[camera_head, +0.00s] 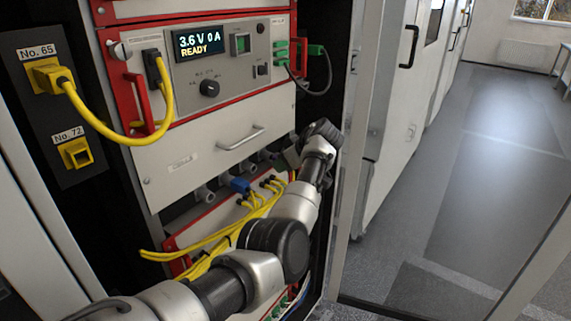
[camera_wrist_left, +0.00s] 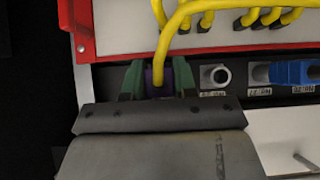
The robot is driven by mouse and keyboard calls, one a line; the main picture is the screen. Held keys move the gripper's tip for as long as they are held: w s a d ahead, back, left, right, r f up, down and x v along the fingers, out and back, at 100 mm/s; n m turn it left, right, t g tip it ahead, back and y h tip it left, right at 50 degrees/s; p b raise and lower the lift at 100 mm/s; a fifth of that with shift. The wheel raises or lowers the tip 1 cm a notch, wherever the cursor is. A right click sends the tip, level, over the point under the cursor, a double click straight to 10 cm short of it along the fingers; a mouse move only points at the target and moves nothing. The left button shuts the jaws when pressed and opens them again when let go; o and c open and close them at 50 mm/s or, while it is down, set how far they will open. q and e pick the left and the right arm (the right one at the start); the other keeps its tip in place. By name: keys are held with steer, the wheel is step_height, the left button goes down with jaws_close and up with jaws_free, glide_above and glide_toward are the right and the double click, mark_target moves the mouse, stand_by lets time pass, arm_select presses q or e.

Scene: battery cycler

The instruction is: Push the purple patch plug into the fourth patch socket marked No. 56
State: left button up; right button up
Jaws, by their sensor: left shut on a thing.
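The purple patch plug (camera_wrist_left: 149,77) is between the fingers of my left gripper (camera_wrist_left: 158,76), with its yellow cable (camera_wrist_left: 158,45) leading up in the left wrist view. The gripper is shut on it. In the head view my left gripper (camera_head: 291,158) is at the right end of the row of patch sockets below the drawer. The plug is in line with this row. The socket at the plug is hidden by the gripper, and I cannot tell how deep the plug sits. An empty grey socket (camera_wrist_left: 215,77) is beside it; its label is too small to read surely. My right gripper is not in view.
A blue plug (camera_head: 240,186) sits in the same row; it also shows in the left wrist view (camera_wrist_left: 295,72). Several yellow cables (camera_head: 262,205) hang below. A drawer with a handle (camera_head: 240,138) is above the row. A glass door frame (camera_head: 350,150) stands right.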

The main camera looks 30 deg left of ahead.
arm_select(q)
steer(key=shift+a, duration=0.6)
stand_by(0.3)
steer(key=o, duration=0.8)
steer(key=shift+d, duration=0.1)
